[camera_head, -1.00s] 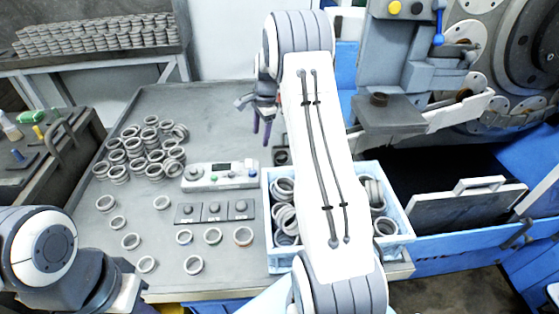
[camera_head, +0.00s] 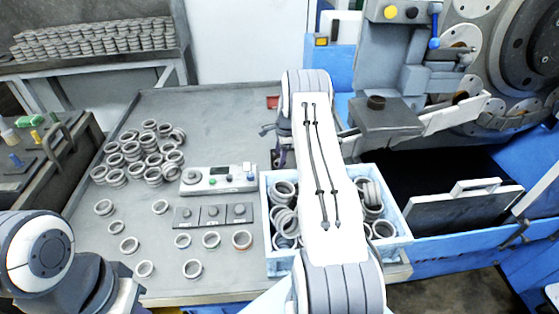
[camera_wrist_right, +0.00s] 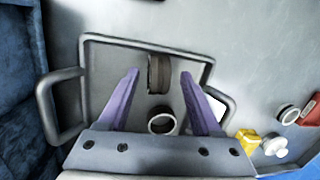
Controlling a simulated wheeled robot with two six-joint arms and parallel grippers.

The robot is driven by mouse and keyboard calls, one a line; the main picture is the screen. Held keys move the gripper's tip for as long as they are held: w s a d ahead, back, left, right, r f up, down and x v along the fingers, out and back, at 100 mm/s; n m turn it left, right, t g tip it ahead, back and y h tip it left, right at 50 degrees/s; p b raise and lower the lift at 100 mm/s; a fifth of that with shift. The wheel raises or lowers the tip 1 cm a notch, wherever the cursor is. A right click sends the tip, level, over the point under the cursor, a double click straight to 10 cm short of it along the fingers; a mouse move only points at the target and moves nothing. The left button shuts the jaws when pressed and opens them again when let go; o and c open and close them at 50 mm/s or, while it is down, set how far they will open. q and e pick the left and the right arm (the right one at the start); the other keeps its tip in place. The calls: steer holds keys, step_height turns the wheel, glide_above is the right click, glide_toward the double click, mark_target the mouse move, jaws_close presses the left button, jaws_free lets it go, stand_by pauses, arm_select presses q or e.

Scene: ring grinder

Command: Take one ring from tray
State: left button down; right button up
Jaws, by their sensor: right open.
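In the right wrist view a grey metal tray (camera_wrist_right: 100,62) with a loop handle on each side lies below my right gripper (camera_wrist_right: 160,72). The gripper's two purple fingers are apart, with nothing held between them. A brownish ring (camera_wrist_right: 159,74) in the tray shows its side between the fingertips. A second ring (camera_wrist_right: 162,123) shows its open hole, nearer the gripper base. In the head view my right arm hides most of the right gripper (camera_head: 279,155) and the tray. My left arm shows at the lower left; its gripper is out of view.
A blue-white crate (camera_head: 398,208) of rings stands under my right arm. The grinding machine (camera_head: 500,60) is at the right. A red block (camera_wrist_right: 310,112) and yellow part (camera_wrist_right: 247,140) lie beside the tray.

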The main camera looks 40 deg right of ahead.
steer(key=shift+w+f, duration=0.1)
steer(key=shift+f, duration=0.25)
jaws_close()
